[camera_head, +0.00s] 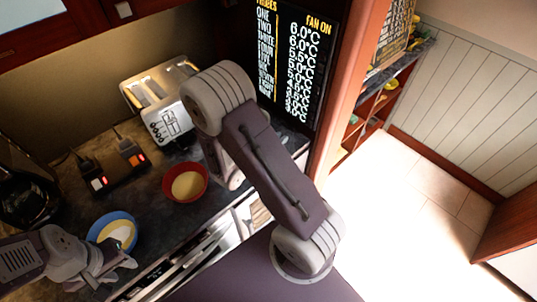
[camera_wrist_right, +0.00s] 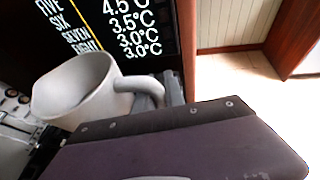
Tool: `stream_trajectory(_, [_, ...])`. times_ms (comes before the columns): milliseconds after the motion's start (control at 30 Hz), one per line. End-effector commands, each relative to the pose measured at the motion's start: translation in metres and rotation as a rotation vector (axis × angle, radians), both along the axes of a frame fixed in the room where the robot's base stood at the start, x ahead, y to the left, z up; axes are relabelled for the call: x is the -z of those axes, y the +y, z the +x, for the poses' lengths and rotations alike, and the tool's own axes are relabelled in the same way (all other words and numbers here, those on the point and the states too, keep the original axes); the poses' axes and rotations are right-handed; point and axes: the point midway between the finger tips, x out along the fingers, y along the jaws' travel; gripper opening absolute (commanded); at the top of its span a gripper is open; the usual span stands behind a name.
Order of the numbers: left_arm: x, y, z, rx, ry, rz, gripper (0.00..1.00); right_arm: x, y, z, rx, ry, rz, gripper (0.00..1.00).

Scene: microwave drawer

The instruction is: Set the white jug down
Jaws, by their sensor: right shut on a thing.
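The white jug (camera_wrist_right: 82,92) fills the left of the right wrist view, its open mouth facing up and slightly tilted in the picture. My right gripper (camera_wrist_right: 160,92) is shut on the jug's handle at its right side. The jug's base is cut off by my own wrist, so I cannot tell whether it touches the counter. In the head view my right arm hides the gripper and most of the jug. My left gripper (camera_head: 108,264) is low at the left, beside a blue bowl; its finger opening is unclear.
On the dark counter (camera_head: 150,193) are a red bowl (camera_head: 186,183), the blue bowl (camera_head: 113,230) with pale contents, a silver toaster (camera_head: 162,98) and a switch box with red lights (camera_head: 118,167). A dark display board (camera_head: 298,65) stands behind my right arm.

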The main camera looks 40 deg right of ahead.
Motion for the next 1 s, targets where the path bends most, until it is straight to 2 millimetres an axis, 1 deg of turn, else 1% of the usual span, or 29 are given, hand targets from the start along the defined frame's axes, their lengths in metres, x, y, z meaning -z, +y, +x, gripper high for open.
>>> stream_trajectory(33, [-0.009, 0.000, 0.000, 0.000, -0.001, 0.000, 0.36, 0.001, 0.001, 0.009, -0.001, 0.005, -0.001, 0.00])
stream_trajectory(200, [-0.014, 0.000, 0.001, 0.000, -0.003, 0.000, 0.36, 0.016, 0.005, 0.034, -0.001, 0.004, -0.001, 0.00])
stream_trajectory(300, [-0.015, 0.000, 0.001, 0.000, -0.002, 0.000, 0.36, 0.021, 0.006, 0.040, 0.000, 0.003, -0.001, 0.00])
stream_trajectory(433, [-0.015, 0.000, 0.001, 0.000, -0.002, 0.000, 0.36, 0.025, 0.007, 0.041, -0.001, 0.005, -0.001, 0.00])
stream_trajectory(600, [-0.020, 0.000, 0.001, 0.000, -0.002, 0.000, 0.36, 0.053, 0.006, 0.041, -0.001, 0.008, -0.001, 0.00])
stream_trajectory(700, [-0.020, 0.000, 0.001, 0.000, -0.002, 0.000, 0.36, 0.062, 0.007, 0.041, -0.001, 0.004, -0.001, 0.00])
stream_trajectory(1000, [-0.017, 0.000, 0.001, 0.000, -0.002, 0.000, 0.36, 0.065, 0.006, 0.041, 0.000, 0.003, -0.001, 0.00])
